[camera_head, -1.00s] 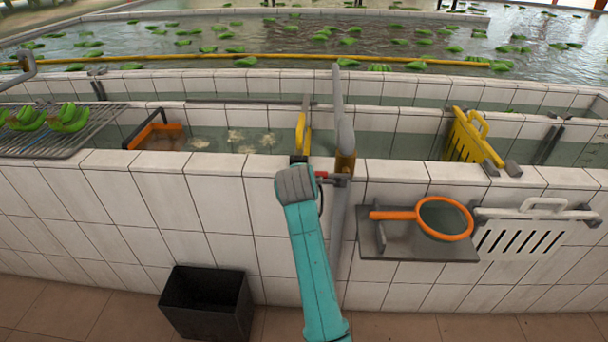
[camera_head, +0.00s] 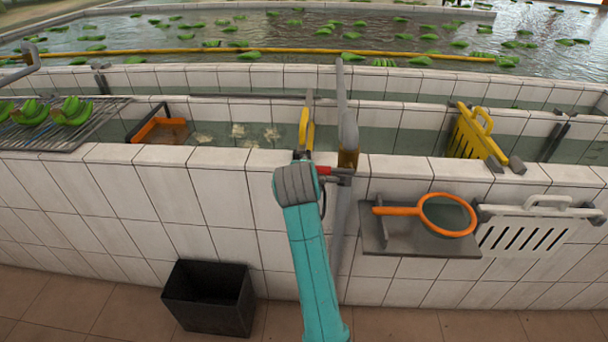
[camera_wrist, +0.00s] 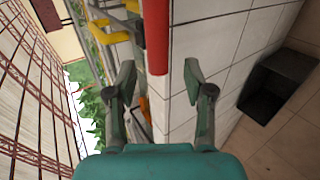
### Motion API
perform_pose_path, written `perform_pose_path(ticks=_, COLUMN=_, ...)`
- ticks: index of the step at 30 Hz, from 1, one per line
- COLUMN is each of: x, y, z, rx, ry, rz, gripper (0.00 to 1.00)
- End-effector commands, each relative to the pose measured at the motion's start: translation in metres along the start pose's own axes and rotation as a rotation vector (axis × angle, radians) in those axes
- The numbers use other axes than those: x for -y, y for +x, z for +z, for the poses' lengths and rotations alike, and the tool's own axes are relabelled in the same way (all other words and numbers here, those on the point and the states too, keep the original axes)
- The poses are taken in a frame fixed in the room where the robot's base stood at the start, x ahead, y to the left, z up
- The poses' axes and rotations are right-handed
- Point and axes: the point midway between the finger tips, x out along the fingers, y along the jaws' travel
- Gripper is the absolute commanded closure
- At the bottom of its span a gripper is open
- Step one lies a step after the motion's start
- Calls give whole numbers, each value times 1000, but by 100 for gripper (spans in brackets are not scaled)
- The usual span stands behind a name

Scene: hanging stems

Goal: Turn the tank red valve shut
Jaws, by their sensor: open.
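The red valve handle (camera_head: 336,171) shows in the head view beside the grey upright pipe (camera_head: 348,130), at the tank wall's top edge. In the wrist view the red handle (camera_wrist: 157,35) reaches down from the top edge as a straight bar, its end near the gap between my fingertips. My gripper (camera_wrist: 160,78) is open, one finger to each side of the bar's line, with no visible contact. In the head view my teal arm hides most of my gripper.
The white tiled tank wall (camera_head: 225,190) runs behind my arm. An orange-rimmed net (camera_head: 447,197) lies on a grey shelf to the right. A black bin (camera_head: 208,297) stands on the floor to the left.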

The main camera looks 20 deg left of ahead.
Motion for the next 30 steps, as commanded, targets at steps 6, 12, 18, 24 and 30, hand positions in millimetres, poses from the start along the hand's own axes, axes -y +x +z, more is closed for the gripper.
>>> perform_pose_path(ticks=6, x=1, y=-42, z=0, rx=-1, ry=1, rz=1, gripper=48)
perform_pose_path(ticks=12, x=0, y=-64, z=0, rx=1, ry=0, rz=0, gripper=48)
perform_pose_path(ticks=18, x=0, y=-69, z=0, rx=1, ry=0, rz=-1, gripper=48)
perform_pose_path(ticks=24, x=0, y=-69, z=0, rx=1, ry=0, rz=-1, gripper=48)
perform_pose_path(ticks=30, x=2, y=-68, z=1, rx=1, ry=2, rz=-1, gripper=48)
